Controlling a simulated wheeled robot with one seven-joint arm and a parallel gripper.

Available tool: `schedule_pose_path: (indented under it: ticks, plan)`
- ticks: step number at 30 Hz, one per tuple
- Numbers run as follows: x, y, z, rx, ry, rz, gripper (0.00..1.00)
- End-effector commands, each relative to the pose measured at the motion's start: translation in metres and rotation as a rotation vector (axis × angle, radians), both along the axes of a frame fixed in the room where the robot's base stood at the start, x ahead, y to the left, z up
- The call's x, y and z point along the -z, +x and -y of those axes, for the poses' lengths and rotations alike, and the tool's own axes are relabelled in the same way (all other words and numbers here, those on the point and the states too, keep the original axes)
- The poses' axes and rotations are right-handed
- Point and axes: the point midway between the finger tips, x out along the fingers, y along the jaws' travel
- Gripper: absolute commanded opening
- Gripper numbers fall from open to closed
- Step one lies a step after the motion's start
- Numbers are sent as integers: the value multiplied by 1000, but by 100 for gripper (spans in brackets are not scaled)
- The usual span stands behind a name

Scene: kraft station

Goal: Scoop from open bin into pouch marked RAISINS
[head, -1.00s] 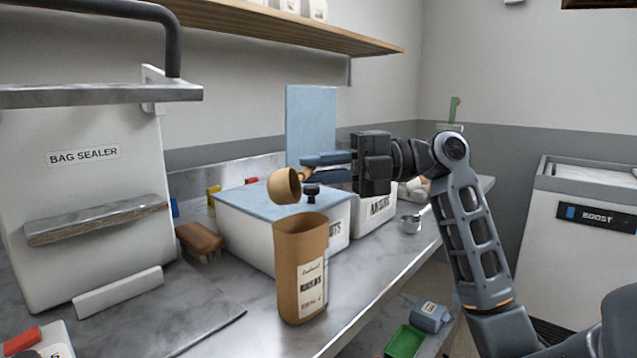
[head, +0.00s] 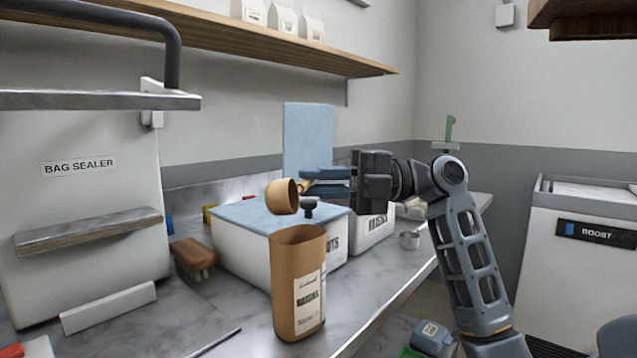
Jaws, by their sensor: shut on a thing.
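My gripper (head: 312,182) is shut on a scoop (head: 280,197) with a round tan bowl. The bowl sits above and slightly left of the open top of a brown pouch (head: 284,290), apart from it, and looks tipped on its side. Whatever is in the bowl cannot be seen. The pouch stands upright on the counter; its white label appears to read RAISINS. Behind it, a white bin (head: 376,230) has a partly hidden label, with an upright blue panel (head: 308,140) behind my gripper that looks like a raised lid. The bin's contents are hidden.
A white bin (head: 240,250) with a flat blue lid and black knob, label ending in UTS, stands behind the pouch. A brush (head: 192,254) and bag sealer (head: 80,220) are left. Counter (head: 365,300) right of the pouch is clear.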

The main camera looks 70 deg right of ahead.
Motion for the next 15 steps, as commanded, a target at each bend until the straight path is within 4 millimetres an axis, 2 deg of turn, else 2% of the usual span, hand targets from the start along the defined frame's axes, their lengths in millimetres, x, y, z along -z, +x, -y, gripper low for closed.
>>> schedule_pose_path:
  ticks: [10,15]
  plan:
    - [-1,0,0,0,0,0,0]
    - [-11,0,0,-1,-1,1,0]
